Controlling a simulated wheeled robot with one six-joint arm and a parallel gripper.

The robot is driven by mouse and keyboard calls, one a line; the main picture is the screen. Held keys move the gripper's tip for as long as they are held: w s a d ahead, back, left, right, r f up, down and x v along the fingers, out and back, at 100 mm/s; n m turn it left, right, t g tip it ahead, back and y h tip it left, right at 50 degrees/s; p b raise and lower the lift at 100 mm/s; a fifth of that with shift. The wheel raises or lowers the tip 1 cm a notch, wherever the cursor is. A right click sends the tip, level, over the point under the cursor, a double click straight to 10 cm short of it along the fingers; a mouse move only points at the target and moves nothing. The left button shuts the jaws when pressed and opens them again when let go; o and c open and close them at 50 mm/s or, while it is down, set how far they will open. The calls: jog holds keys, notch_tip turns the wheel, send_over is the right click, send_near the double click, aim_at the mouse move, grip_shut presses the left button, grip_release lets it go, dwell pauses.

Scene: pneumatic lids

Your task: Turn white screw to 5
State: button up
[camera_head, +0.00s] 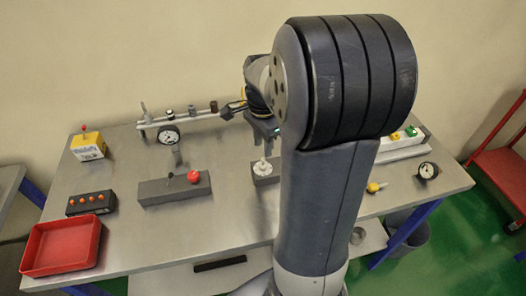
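The white screw (263,167) stands upright on a small dark grey block on the metal table, just left of my arm. Numbers or a scale on it are too small to read. My gripper (265,146) points down right above the white screw, partly behind my large arm link. The fingers are small and dark; I cannot tell whether they touch the screw or how far apart they are.
A grey block (158,191) with a red knob (194,176) stands left of the screw. A pipe with a gauge (169,136) runs behind. A red tray (62,246), an orange-button box (91,202) and a yellow-white box (88,146) are at left. Another gauge (427,170) is at right.

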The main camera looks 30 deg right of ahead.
aim_at(263, 159)
notch_tip(263, 159, up, 6)
jog(key=shift+r, duration=0.25)
jog(key=shift+f, duration=0.1)
notch_tip(263, 159, down, 11)
jog(key=shift+r, duration=0.1)
dwell(0.5)
jog(key=shift+r, duration=0.1)
dwell(0.3)
